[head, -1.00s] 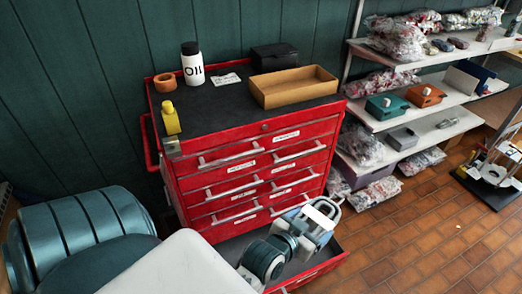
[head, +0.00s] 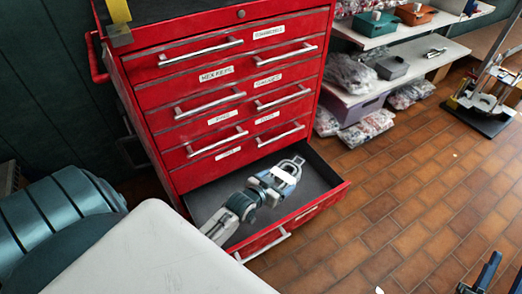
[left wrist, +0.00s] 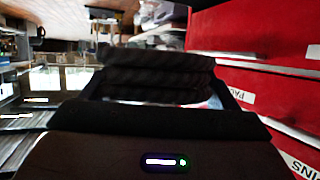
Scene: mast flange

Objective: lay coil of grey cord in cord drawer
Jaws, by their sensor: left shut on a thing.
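The cord drawer (head: 319,178) is the open bottom drawer of a red tool cabinet, with a dark, bare-looking floor. My left gripper (head: 291,168) is over it in the head view, pointing toward its back right. The coil of grey cord (left wrist: 155,75) shows in the left wrist view as thick, dark, ribbed strands between the fingers. My left gripper is shut on it. In the head view the coil is hidden by the gripper, and the height above the drawer floor is hard to tell.
The red cabinet's (head: 160,112) upper drawers are closed, with metal handles above the open drawer. White shelves (head: 400,75) with bags and boxes stand at the right. Tiled floor (head: 400,200) is clear in front.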

